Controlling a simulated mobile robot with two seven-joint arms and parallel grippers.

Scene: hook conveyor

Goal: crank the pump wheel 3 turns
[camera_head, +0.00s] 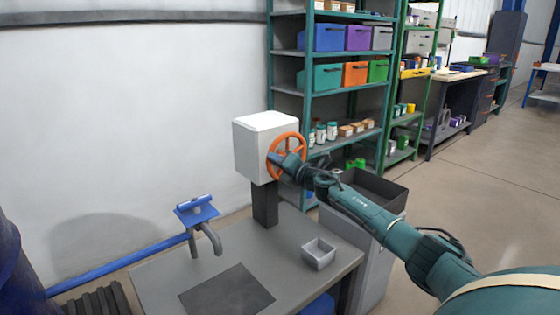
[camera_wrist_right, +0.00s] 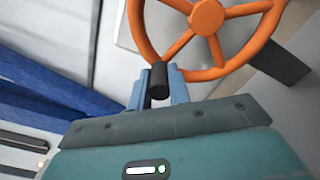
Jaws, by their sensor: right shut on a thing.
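The orange pump wheel (camera_head: 287,154) is mounted on the side of a white box (camera_head: 265,135) that stands on a dark post at the back of the grey table. In the right wrist view the wheel (camera_wrist_right: 207,18) shows its hub, spokes and part of its rim. A black crank handle (camera_wrist_right: 157,82) sits at the rim. My right gripper (camera_wrist_right: 158,88) is shut on this handle, with one blue-grey finger on each side of it. In the head view my right gripper (camera_head: 283,160) reaches the wheel from the right and covers part of it. My left gripper does not show.
The grey table (camera_head: 165,285) holds a dark mat (camera_head: 227,291), a small grey bin (camera_head: 319,254) and a grey pipe with a blue top (camera_head: 197,208). A dark open crate (camera_head: 375,188) is right of the table. Shelves (camera_head: 335,88) with bins stand behind.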

